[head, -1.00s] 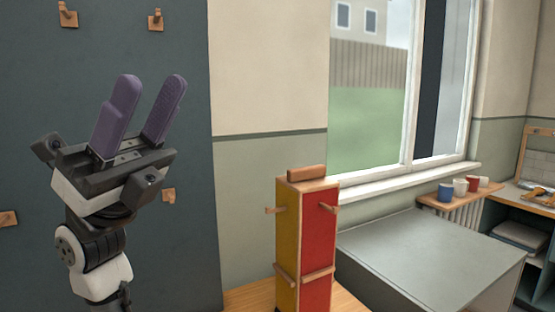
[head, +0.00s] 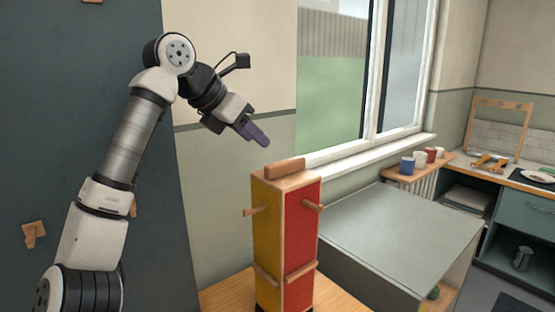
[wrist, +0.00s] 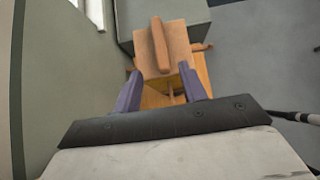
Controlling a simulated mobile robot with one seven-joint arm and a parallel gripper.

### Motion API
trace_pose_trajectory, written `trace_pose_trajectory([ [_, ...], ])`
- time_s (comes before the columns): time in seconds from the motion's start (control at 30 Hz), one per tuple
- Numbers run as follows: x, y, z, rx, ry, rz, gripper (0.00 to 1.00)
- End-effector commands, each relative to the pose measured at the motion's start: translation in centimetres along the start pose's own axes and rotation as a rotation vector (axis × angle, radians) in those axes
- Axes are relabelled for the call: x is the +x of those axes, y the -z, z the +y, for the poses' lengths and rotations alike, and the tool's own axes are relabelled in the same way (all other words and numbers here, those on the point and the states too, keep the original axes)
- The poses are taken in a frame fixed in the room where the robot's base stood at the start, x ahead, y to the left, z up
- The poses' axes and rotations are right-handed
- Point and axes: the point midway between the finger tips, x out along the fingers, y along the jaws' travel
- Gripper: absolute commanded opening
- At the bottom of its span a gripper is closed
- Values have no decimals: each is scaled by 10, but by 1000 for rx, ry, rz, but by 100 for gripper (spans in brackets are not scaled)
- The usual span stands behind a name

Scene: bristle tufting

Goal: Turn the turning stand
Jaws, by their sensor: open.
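The turning stand (head: 303,245) is a tall upright box on a wooden surface. In the head view its left face is yellow and its right face red, with wooden pegs on both. A wooden bar handle (head: 285,168) lies across its top. My gripper (head: 262,140) is above and to the left of the stand, tilted down, apart from it. In the wrist view the purple fingers (wrist: 162,88) are open, with the stand's top and handle (wrist: 159,44) beyond them.
A grey-topped cabinet (head: 405,235) stands right of the stand. Cups (head: 420,158) sit on a ledge under the window. A dark board with pegs (head: 33,234) is at the left. The air above the stand is clear.

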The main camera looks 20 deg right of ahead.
Motion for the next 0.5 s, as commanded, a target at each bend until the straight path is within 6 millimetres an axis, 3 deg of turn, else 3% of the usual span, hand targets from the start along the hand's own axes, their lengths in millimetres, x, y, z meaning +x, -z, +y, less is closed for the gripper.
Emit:
trace_pose_trajectory([
  [0.3,67,-2,-1,0,7,-2,42],
  [0.5,98,-2,-1,0,5,-3,42],
])
